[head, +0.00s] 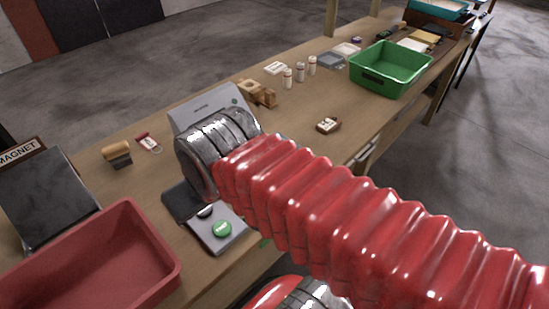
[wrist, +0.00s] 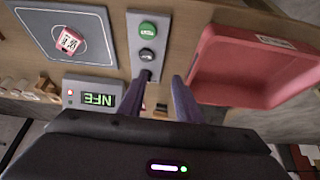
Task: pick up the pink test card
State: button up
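A small pink-red piece with a white, dark-lettered label (wrist: 69,41) lies inside the ring on a grey plate (wrist: 38,22) at the upper left of the wrist view. I cannot tell for sure that it is the pink test card. In the head view, a small red and white tag (head: 149,143) lies on the table behind the arm, left of the detector. My gripper (wrist: 161,76) is open in the wrist view, with nothing between its fingers. It is over the area below the button panel, right of the plate. In the head view the arm hides the fingers.
A button panel (wrist: 147,20) with a green button, a display box (wrist: 78,96) and a red bin (wrist: 215,65) are close to the gripper. The head view also shows the red bin (head: 125,228), a green bin (head: 388,75), several bottles and a brown labelled block (head: 328,125).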

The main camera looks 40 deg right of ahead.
jog(key=shift+w+d, duration=0.1)
jog(key=shift+w, duration=0.3)
jog(key=shift+o, duration=0.5)
jog(key=shift+o, duration=0.7)
jog(key=shift+w+d, duration=0.1)
jog(key=shift+d, duration=0.05)
jog(key=shift+o, duration=0.8)
jog(key=shift+w+d, duration=0.15)
jog(key=shift+d, duration=0.15)
jog(key=o, duration=0.5)
jog(key=w+d+m, duration=0.1)
jog(key=d, duration=0.2)
jog(key=w+d+f+m+h, duration=0.1)
jog(key=d+m, duration=0.1)
jog(key=d, duration=0.2)
jog(key=w+d+m+g+h, duration=0.1)
jog(key=d, duration=0.2)
jog(key=shift+w+d+f+m, duration=0.25)
jog(key=shift+w+f+m, duration=0.05)
jog(key=shift+w+f, duration=0.1)
jog(key=shift+c, duration=0.2)
jog(key=d+f+m+g+h, duration=0.1)
jog(key=d+f+m, duration=0.2)
jog(key=d, duration=0.9)
jog(key=shift+m, duration=0.4)
jog(key=shift+w, duration=0.1)
